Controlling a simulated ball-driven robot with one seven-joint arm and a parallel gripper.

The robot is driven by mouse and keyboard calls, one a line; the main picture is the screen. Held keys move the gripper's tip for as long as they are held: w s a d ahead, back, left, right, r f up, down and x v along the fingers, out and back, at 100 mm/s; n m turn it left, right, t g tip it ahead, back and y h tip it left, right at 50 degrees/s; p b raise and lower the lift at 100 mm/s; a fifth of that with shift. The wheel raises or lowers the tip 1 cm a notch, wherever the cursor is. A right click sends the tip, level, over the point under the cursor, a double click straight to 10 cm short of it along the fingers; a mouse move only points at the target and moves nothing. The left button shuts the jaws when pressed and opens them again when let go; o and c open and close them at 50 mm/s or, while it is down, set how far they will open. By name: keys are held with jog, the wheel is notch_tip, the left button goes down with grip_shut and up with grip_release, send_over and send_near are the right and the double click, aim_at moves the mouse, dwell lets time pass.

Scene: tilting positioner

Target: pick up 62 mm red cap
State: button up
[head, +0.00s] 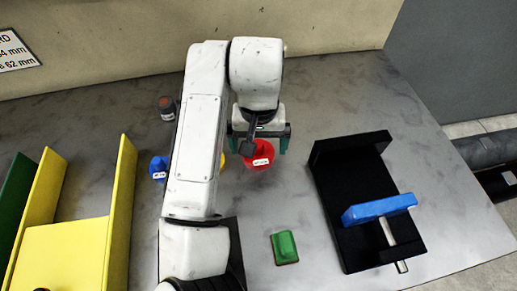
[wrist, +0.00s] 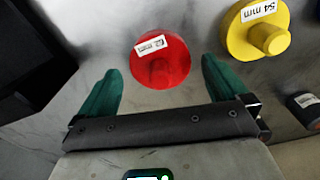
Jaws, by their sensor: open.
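The red cap (head: 262,161) stands on the grey table below my gripper, partly covered by it in the head view. It is a round disc with a raised knob and a white label. In the wrist view the red cap (wrist: 172,72) lies between and a little ahead of the two green fingers. My gripper (head: 258,142) is open and empty. In the wrist view my gripper (wrist: 161,75) has one finger to each side of the cap, with gaps. I cannot tell how far the fingertips are above the table.
A yellow cap (wrist: 240,42) marked 54 mm is to the right in the wrist view. A blue cap (head: 158,168) and a dark cylinder (head: 167,108) stand left of my arm. A green piece (head: 285,247) lies nearer.

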jog(key=shift+f, duration=0.5)
jog(key=shift+c, duration=0.3)
jog(key=c, duration=0.9)
jog(key=shift+r, duration=0.15)
